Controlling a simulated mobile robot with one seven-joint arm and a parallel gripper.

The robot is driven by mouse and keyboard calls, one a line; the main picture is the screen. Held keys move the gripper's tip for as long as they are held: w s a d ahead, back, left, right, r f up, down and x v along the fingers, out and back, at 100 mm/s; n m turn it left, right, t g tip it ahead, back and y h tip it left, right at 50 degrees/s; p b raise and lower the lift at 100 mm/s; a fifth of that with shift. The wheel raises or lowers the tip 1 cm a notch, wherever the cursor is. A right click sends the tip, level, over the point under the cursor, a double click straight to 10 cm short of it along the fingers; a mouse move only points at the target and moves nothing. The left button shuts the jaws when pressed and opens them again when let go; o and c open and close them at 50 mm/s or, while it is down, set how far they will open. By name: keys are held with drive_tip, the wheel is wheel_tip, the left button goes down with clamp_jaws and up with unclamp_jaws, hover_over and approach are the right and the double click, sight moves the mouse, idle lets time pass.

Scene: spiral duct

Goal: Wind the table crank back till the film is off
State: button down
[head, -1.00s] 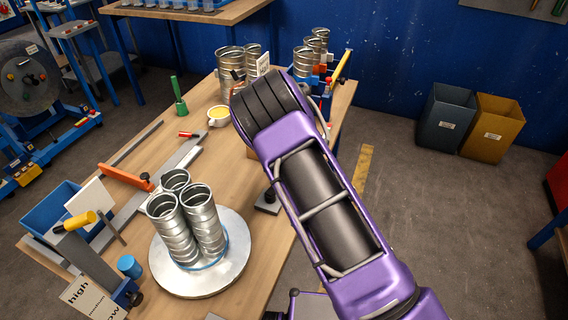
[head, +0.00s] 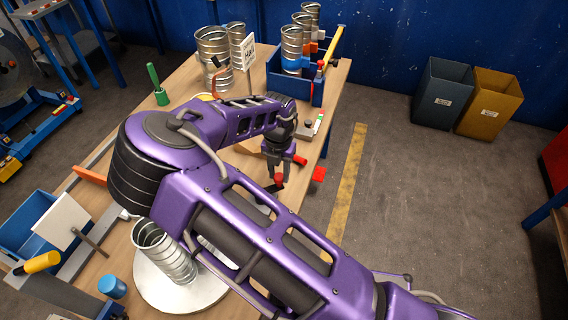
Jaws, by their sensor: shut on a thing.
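The round silver turntable (head: 150,288) is on the wooden bench and carries a group of spiral ducts. One duct (head: 165,250) shows; my arm hides the others and most of the turntable's far side. No film can be made out on the visible duct. My gripper (head: 279,180) points down near the bench's right edge, right of the turntable. It is shut on a small red knob, which appears to be the crank's handle.
A blue crate (head: 295,88) with ducts and a labelled sign (head: 249,52) stand at the back. A blue bin (head: 30,225), a yellow-handled tool (head: 38,263) and a blue cylinder (head: 112,287) sit at left.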

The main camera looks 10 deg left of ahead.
drive_tip(key=shift+s+d, duration=0.15)
idle(0.4)
drive_tip(key=c, duration=0.5)
unclamp_jaws()
wheel_tip(320, 180, up, 17)
drive_tip(key=shift+r, duration=0.2)
